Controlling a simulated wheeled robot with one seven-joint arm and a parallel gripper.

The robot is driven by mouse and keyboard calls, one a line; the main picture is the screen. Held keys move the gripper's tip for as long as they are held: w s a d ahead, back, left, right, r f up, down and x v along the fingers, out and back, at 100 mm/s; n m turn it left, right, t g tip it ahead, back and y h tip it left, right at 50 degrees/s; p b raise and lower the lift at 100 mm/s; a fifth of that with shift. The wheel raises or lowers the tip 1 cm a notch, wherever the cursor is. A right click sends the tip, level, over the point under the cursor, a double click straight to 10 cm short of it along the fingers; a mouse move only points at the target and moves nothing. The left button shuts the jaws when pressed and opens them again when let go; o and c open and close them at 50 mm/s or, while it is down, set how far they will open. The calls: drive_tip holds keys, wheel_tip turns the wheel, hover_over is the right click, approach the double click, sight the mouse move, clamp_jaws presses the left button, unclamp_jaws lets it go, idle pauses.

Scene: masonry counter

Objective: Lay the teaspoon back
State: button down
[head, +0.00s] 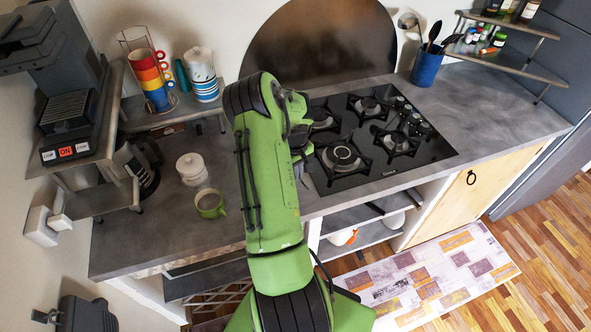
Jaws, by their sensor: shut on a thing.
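My green arm reaches up through the middle of the head view over the counter. My gripper (303,148) shows only in part, past the right side of the arm near the left edge of the hob. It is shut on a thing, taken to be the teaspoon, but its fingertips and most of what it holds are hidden. I cannot make out the teaspoon clearly. A green mug (210,204) with a drink in it stands on the counter left of my arm.
The black gas hob (375,165) lies right of my arm. A blue utensil pot (426,67) stands behind it. A coffee machine (68,135), a rack of coloured cups (153,75) and a shelf (170,116) crowd the left.

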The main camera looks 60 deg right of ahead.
sight(299, 192)
drive_tip(key=f, duration=0.1)
drive_tip(key=f+b, duration=0.1)
drive_tip(key=f, duration=0.1)
drive_tip(key=f+b, duration=0.1)
drive_tip(key=shift+s+f, duration=0.2)
drive_tip(key=shift+s, duration=0.1)
wheel_tip(299, 192, down, 3)
drive_tip(key=b, duration=0.3)
drive_tip(key=shift+s, duration=0.1)
drive_tip(key=c, duration=1.2)
unclamp_jaws()
drive_tip(key=shift+o, duration=0.3)
drive_tip(key=o, duration=0.5)
drive_tip(key=shift+o, duration=0.2)
